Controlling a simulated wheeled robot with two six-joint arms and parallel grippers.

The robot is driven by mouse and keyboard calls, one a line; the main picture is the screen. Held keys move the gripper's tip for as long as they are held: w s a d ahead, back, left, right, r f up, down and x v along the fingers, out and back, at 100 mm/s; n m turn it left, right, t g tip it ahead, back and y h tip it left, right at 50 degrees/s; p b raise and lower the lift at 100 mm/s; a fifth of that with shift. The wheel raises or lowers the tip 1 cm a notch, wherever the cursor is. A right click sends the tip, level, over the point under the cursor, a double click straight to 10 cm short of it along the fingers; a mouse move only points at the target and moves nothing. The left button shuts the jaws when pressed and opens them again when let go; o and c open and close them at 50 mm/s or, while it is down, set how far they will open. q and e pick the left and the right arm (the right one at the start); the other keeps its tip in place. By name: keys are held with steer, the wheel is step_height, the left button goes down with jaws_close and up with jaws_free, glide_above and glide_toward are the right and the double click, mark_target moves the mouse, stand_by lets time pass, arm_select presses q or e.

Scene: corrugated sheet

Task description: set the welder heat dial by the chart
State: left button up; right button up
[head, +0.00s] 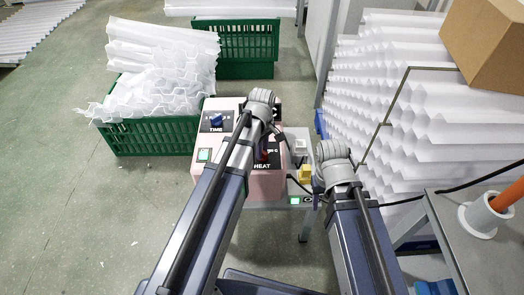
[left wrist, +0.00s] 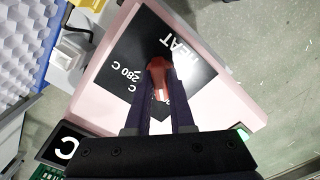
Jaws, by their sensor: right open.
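The pink welder box (head: 196,185) stands in the middle of the head view, with a blue TIME dial (head: 216,120) and a black HEAT panel (head: 262,166). The red heat dial (left wrist: 158,66) shows in the left wrist view, on the black panel with "280 C" printed beside it. My left gripper (left wrist: 158,85) is over the panel, its two fingers closed along the sides of the red dial. In the head view my left arm partly hides the dial. My right gripper (head: 318,186) is open beside the welder, near a yellow block (head: 305,174). I cannot make out a chart.
Green crates (head: 155,138) with white corrugated sheets (head: 160,60) stand behind left. A tall stack of white sheets (head: 400,110) with a cardboard box (head: 487,45) is at the right. A grey table (head: 470,240) with an orange rod stands front right. The left floor is clear.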

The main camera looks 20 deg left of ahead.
arm_select(q)
jaws_close()
steer(key=shift+m, duration=0.3)
steer(key=m, duration=0.4)
steer(key=shift+m, duration=2.5)
steer(key=o, duration=0.6)
jaws_free()
